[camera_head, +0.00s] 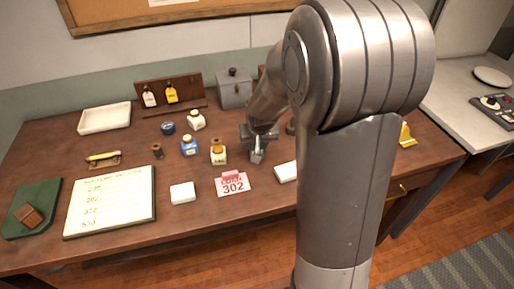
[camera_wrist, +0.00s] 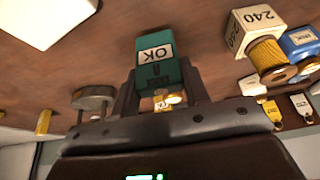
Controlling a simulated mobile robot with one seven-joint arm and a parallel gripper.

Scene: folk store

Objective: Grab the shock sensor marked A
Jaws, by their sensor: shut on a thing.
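In the wrist view my gripper (camera_wrist: 160,88) is shut on a small teal block (camera_wrist: 154,44). The block has a pale label that seems to read OK and a darker side with marks I cannot make out. The fingers are on either side of it. Small gold and white parts show beneath it, between the fingers. I cannot tell whether the block touches the desk. No letter A is legible in either view.
A pink-and-white 302 card (camera_head: 233,184) and a white block (camera_head: 183,192) lie in front. A box marked 240 (camera_wrist: 248,32) stands near the gripper. A blue-and-white bottle (camera_head: 189,147) and a grey box (camera_head: 234,92) stand farther back. My arm hides the desk's right part.

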